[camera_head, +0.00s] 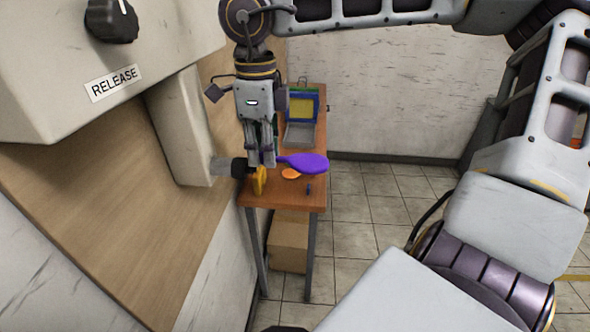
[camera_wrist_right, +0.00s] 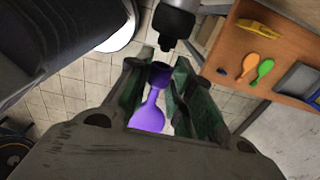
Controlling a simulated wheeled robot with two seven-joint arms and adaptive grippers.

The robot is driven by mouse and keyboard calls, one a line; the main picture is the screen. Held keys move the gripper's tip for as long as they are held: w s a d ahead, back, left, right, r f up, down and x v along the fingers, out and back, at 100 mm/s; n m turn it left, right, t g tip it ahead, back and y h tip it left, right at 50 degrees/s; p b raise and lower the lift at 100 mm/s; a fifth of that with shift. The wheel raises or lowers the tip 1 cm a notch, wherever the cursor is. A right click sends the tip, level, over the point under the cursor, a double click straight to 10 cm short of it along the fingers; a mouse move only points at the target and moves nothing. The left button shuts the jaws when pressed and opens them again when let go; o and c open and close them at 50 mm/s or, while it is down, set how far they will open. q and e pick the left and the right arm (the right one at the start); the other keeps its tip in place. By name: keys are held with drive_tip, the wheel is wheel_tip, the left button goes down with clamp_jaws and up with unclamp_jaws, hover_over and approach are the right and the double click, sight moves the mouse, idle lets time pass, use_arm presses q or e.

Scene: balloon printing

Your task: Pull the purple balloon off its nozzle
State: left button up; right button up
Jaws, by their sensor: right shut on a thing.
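The purple balloon (camera_head: 306,163) is limp and held above the table in the head view, with its body pointing right. My right gripper (camera_head: 262,163) hangs down and is shut on its neck. In the right wrist view the balloon (camera_wrist_right: 147,117) shows between the green-padded fingers (camera_wrist_right: 162,85), with its dark open mouth (camera_wrist_right: 159,70) facing the nozzle. The black nozzle (camera_wrist_right: 170,28) is at the top of that view, and a small gap shows between its tip and the mouth. The nozzle (camera_head: 239,168) also shows left of the gripper in the head view. My left gripper is not in view.
A machine with a RELEASE label (camera_head: 114,84) and a dark knob (camera_head: 112,20) fills the upper left. The wooden table (camera_head: 284,198) below holds an orange balloon (camera_head: 291,174), a yellow item (camera_head: 259,181) and a blue-framed device (camera_head: 302,108). A green balloon (camera_wrist_right: 262,71) shows too. Floor right is clear.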

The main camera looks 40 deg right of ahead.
drive_tip(key=shift+r+p, duration=0.5)
drive_tip(key=shift+r, duration=0.45)
drive_tip(key=shift+r+p, duration=1.2)
drive_tip(key=shift+r, duration=0.55)
use_arm(q)
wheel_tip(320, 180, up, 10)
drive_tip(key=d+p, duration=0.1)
drive_tip(key=p, duration=0.5)
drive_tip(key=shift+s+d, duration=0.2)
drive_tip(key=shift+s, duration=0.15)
use_arm(e)
wheel_tip(320, 180, up, 9)
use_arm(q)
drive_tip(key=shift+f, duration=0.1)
use_arm(e)
drive_tip(key=shift+f, duration=0.1)
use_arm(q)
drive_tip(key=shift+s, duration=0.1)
